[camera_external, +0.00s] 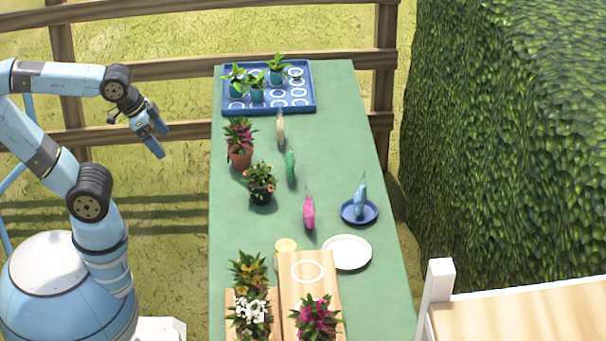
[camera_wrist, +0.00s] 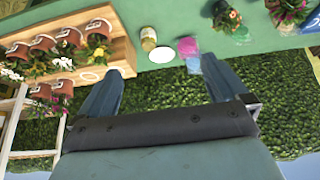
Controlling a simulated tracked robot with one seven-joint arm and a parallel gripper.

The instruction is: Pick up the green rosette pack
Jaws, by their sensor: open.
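The green rosette pack (camera_external: 291,167) stands upright and narrow near the middle of the green table in the external view. A cream pack (camera_external: 281,130) stands behind it and a pink pack (camera_external: 309,213) in front of it. My gripper (camera_external: 160,141) is open and empty, in the air left of the table, well away from the green pack. In the wrist view my gripper (camera_wrist: 162,68) shows its two fingers spread wide with nothing held.
A blue pack (camera_external: 361,197) stands on a blue saucer (camera_external: 347,217). A flowering plant in a terracotta pot (camera_external: 240,158) and a dark-potted plant (camera_external: 262,192) stand left of the green pack. A blue tray (camera_external: 236,106), a white plate (camera_external: 347,252) and wooden stands (camera_external: 307,258) are farther off.

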